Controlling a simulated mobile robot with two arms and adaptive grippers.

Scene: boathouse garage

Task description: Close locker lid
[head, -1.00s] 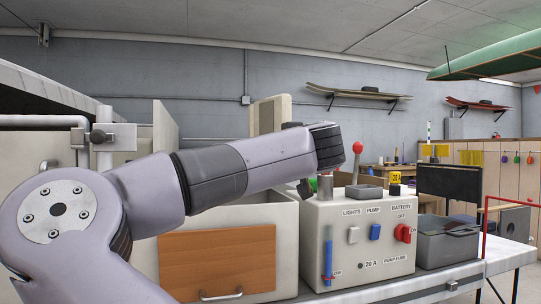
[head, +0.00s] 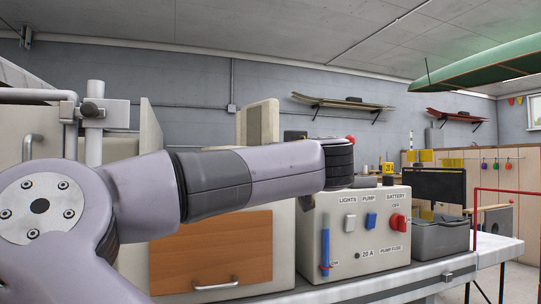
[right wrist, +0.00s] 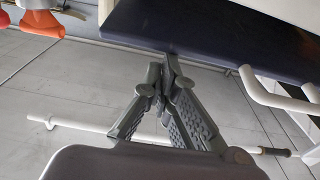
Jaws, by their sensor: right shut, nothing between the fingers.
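A cream locker (head: 280,262) with a wooden front panel (head: 212,247) and a metal handle (head: 216,284) stands behind an arm of mine that crosses the head view from the left. The arm covers the locker's upper part. An upright cream panel (head: 258,124) rises behind it, and another (head: 151,128) stands at its left; I cannot tell which is the lid. My left gripper is not in view. My right gripper (right wrist: 160,76) shows in the right wrist view, shut and empty, below the edge of a dark navy pad (right wrist: 215,28).
A red rail (head: 505,191) is at the right. The right wrist view shows pale bars (right wrist: 268,90), a pole (right wrist: 90,130) and grey floorboards (right wrist: 40,90).

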